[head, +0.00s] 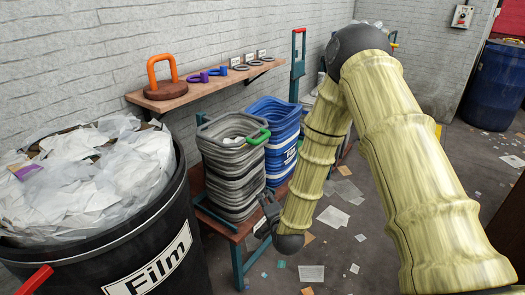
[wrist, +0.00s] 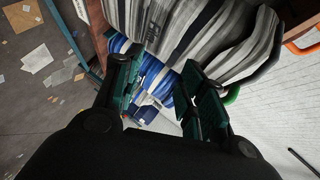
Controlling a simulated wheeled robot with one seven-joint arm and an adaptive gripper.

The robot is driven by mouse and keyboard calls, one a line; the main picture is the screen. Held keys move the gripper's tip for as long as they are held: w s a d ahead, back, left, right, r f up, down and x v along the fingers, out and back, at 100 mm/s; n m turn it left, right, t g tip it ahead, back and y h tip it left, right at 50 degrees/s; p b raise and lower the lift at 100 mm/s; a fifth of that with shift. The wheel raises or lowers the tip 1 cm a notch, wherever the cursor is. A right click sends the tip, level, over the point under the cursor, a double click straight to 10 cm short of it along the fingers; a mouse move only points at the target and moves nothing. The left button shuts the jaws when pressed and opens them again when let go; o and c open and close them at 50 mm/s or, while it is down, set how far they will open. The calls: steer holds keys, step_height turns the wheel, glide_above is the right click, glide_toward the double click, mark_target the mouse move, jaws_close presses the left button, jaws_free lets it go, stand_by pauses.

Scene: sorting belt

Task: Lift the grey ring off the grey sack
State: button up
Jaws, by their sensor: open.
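What matches the grey sack best is a grey striped stack (head: 228,182) with a squared open top, standing on a red-brown bench. A pale grey curved piece (head: 233,140), possibly the grey ring, lies in its top beside a green loop (head: 258,137); its full shape cannot be told. My gripper (head: 268,214) hangs low to the right of the stack, apart from the top. In the wrist view my gripper (wrist: 165,95) has its fingers spread with nothing held. The grey stack (wrist: 205,35) shows beyond the fingers; the pale piece cannot be made out there.
A blue stack (head: 273,140) stands behind the grey one. A wall shelf (head: 200,88) holds an orange-handled weight (head: 163,80), purple and blue rings, and flat grey rings (head: 255,63). A black "Film" bin (head: 190,215) stands left. Papers litter the floor at right.

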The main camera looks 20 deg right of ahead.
mark_target(263, 138)
steer(key=w+d+r+m+t+h+b, duration=0.25)
steer(key=w+r+m+t, duration=0.45)
steer(key=r, duration=0.6)
steer(key=w, duration=0.4)
steer(key=w+d+r+g, duration=0.1)
steer(key=w, duration=0.2)
steer(key=w+g+p, duration=0.1)
steer(key=w, duration=0.3)
steer(key=shift+w+d+r+n, duration=0.25)
steer(key=shift+w+r+n, duration=0.1)
steer(key=shift+n, duration=0.05)
jaws_close()
